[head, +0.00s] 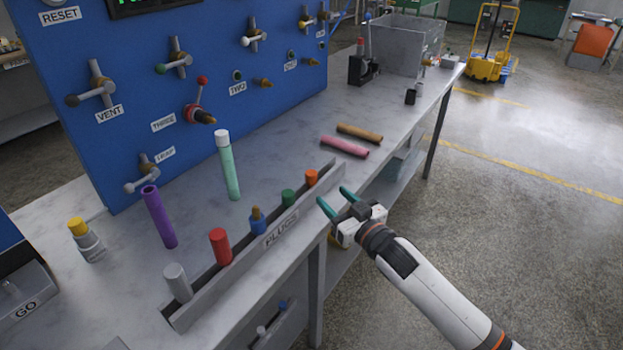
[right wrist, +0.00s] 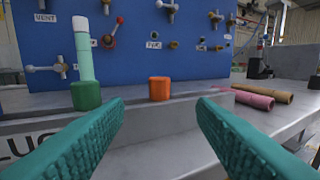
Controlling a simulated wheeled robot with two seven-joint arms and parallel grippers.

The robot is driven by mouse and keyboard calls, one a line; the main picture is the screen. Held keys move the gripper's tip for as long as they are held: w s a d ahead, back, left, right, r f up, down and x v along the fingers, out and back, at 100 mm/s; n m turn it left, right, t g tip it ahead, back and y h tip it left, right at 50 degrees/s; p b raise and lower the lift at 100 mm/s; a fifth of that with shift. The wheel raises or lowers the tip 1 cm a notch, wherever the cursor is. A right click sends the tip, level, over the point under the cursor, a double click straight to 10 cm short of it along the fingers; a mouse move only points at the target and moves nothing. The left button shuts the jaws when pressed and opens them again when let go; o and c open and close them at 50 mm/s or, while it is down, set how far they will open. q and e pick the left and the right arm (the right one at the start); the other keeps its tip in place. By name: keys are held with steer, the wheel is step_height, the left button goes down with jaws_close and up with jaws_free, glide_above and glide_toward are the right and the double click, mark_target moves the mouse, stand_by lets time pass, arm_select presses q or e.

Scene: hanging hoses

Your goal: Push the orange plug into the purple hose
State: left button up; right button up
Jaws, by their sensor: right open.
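The orange plug (head: 311,177) stands at the far end of the grey plug rack (head: 262,252). In the right wrist view the orange plug (right wrist: 159,88) sits ahead, between the two fingers and beyond their tips. The purple hose (head: 159,217) is upright, tilted slightly, with its open end up, left of the rack in front of the blue panel. My right gripper (head: 336,199) is open and empty at the rack's front side, close to the orange plug but apart from it; it also shows in the right wrist view (right wrist: 160,112). My left gripper is out of view.
The rack also holds green (head: 288,198), blue (head: 257,219), red (head: 220,246) and grey (head: 178,282) plugs. A mint hose with a white cap (head: 228,165) stands behind. Pink (head: 344,147) and brown (head: 360,132) hoses lie on the table to the right. The blue panel (head: 150,60) carries valve handles.

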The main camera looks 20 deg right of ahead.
mark_target(315, 180)
steer(key=x, duration=1)
steer(key=shift+w, duration=0.2)
steer(key=c, duration=1)
